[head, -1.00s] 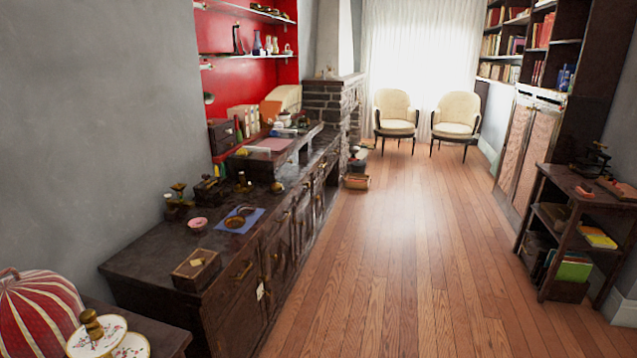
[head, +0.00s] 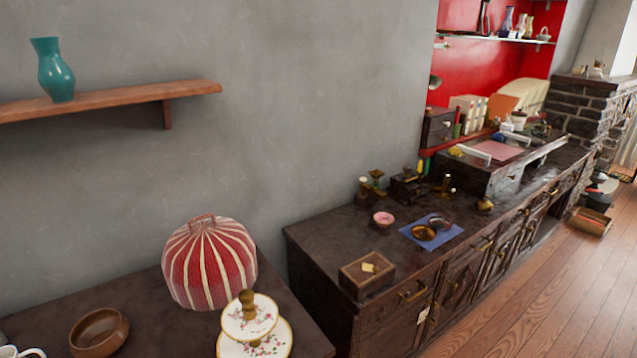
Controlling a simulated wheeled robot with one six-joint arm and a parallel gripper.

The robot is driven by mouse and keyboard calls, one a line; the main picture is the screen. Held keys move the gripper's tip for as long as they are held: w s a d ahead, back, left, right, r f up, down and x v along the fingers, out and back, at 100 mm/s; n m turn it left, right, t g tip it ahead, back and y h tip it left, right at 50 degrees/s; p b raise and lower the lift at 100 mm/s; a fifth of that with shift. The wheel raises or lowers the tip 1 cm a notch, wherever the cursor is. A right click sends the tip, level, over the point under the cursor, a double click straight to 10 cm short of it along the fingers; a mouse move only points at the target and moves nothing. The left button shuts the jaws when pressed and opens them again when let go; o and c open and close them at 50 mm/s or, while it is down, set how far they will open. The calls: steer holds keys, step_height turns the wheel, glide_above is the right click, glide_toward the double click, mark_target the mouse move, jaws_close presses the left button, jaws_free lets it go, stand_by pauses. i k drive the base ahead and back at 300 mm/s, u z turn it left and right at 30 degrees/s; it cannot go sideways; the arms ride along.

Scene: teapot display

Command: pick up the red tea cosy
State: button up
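The red tea cosy (head: 210,264) is a dome with cream stripes and a small loop handle on top. It stands upright on a dark table (head: 170,328) at the lower left of the head view, close to the grey wall. Its whole front is visible except a small part at the lower right, beside the tiered stand. My gripper is not in this view.
A tiered cake stand (head: 252,318) stands just in front of the cosy. A brown wooden bowl (head: 98,332) lies to its left, with a white cup at the corner. A shelf (head: 120,98) with a teal vase (head: 55,70) hangs above. A dark sideboard (head: 335,240) stands right.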

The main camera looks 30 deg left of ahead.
mark_target(206, 263)
steer(key=u, duration=1.15)
steer(key=i, duration=1.05)
steer(key=u, duration=0.85)
